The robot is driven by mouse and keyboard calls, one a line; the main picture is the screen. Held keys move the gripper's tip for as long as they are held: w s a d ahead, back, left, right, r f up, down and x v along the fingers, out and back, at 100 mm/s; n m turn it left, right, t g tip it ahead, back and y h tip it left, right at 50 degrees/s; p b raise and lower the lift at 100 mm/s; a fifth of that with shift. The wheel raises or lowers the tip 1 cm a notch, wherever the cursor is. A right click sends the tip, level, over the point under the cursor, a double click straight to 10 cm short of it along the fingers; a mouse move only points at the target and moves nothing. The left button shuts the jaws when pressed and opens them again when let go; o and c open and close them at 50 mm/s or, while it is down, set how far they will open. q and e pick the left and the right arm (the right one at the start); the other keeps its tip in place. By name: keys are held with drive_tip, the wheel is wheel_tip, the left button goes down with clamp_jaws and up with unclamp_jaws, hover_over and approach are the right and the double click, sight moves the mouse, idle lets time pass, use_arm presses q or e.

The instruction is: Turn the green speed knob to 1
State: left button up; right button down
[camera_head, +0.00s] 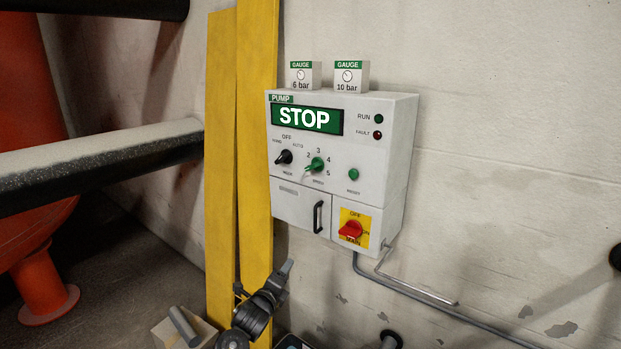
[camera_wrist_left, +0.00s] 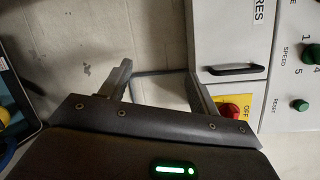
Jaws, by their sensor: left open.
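The green speed knob (camera_head: 316,164) is on the front of the grey pump box (camera_head: 398,140). In the head view its lever extends to the lower left; numbers 2 to 5 show around it, but no 1 is readable there. The knob (camera_wrist_left: 312,54) is partly in the left wrist view at the right edge, with a 1 and a 5 beside it. My left gripper (camera_head: 286,269) is below the box, apart from the knob. In its wrist view the left gripper (camera_wrist_left: 161,84) has its fingers apart with nothing between them. My right gripper is not in view.
The box carries a black mode knob (camera_head: 284,157), a green reset button (camera_head: 353,175), a black handle (camera_head: 318,217) and a red main switch (camera_head: 350,231). The display (camera_head: 306,120) reads STOP. Yellow posts (camera_head: 222,120) stand left. A thin pipe (camera_head: 420,294) runs below.

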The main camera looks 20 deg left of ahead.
use_arm(q)
wheel_tip(320, 180, up, 17)
drive_tip(key=w+d+m+t+h, duration=0.2)
drive_tip(key=m+t, duration=0.1)
drive_tip(key=m, duration=0.2)
drive_tip(key=m+t+h, duration=0.1)
drive_tip(key=m+t, duration=0.1)
drive_tip(key=m, duration=0.1)
approach(314, 166)
drive_tip(key=a+f+p+x, duration=0.1)
drive_tip(key=p+x, duration=0.2)
drive_tip(key=x, duration=0.6)
drive_tip(key=shift+w+g, duration=0.3)
drive_tip(key=shift+w, duration=0.3)
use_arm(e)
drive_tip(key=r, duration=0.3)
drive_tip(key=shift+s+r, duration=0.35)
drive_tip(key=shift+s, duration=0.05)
use_arm(q)
drive_tip(key=shift+c, duration=0.3)
drive_tip(key=shift+p, duration=0.3)
drive_tip(key=c, duration=0.9)
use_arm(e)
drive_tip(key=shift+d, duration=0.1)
